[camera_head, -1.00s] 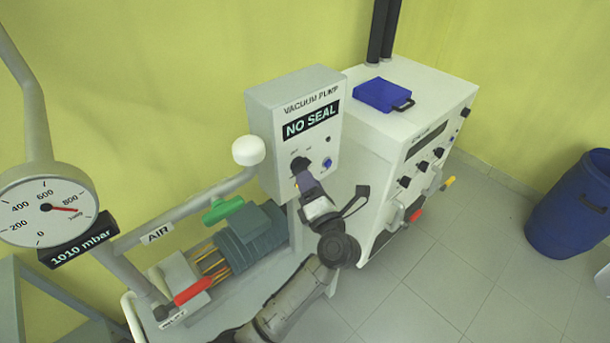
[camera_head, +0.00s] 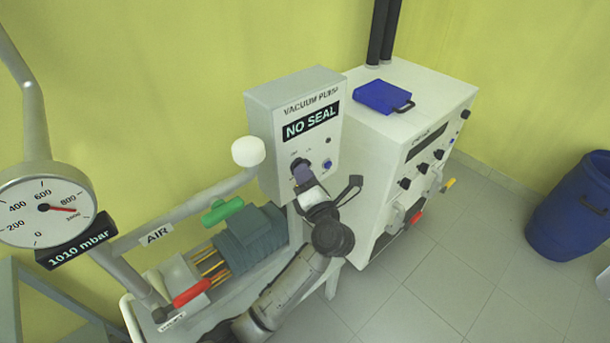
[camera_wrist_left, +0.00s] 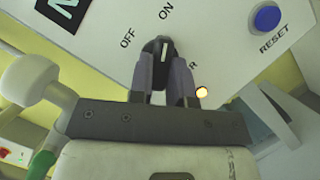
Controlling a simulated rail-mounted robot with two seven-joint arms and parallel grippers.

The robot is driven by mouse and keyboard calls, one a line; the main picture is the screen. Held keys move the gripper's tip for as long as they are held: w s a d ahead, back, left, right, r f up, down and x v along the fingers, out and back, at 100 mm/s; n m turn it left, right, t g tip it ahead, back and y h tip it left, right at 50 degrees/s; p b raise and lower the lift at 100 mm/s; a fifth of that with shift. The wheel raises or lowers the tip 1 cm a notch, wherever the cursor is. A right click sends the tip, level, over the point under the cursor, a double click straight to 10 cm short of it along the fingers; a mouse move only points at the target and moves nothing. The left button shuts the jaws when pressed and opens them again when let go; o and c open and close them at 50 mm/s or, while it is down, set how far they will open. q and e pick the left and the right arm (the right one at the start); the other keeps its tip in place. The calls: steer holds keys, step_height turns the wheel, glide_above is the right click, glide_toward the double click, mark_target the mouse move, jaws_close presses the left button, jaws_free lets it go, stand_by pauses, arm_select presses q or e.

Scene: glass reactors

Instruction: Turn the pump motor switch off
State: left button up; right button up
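The pump motor switch (camera_wrist_left: 163,48) is a black rotary knob with a white line, on the white vacuum pump box (camera_head: 262,110). In the left wrist view the line points up, closer to the ON label than to OFF. My left gripper (camera_head: 303,172) is at the knob. Its two dark fingers, also in the left wrist view (camera_wrist_left: 162,72), are close together, one on each side of the knob, and appear shut on it. The fingers hide part of the label under the knob. The display (camera_head: 311,123) reads NO SEAL. My right gripper is not in view.
A white pipe end (camera_head: 248,151) stands left of the box. A white cabinet (camera_head: 375,135) with knobs is close on the right.

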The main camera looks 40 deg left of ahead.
arm_select(q)
jaws_close()
steer(key=shift+w+f+n+g+y+b, duration=0.1)
steer(key=shift+n+g+y+b, duration=0.8)
steer(key=shift+n+b, duration=1.85)
steer(key=shift+w+f+n+g+y+b, duration=0.15)
steer(key=shift+n+g+y+b, duration=0.7)
steer(key=shift+n+b, duration=1.9)
steer(key=shift+w+r+n+g+y+b, duration=0.1)
steer(key=shift+n+g+y+b, duration=0.35)
steer(key=shift+n+g+b, duration=1.6)
steer(key=shift+n+t+b, duration=0.7)
steer(key=shift+n+b, duration=0.05)
steer(key=shift+b, duration=0.05)
steer(key=o, duration=0.6)
jaws_free()
steer(key=shift+c, duration=0.2)
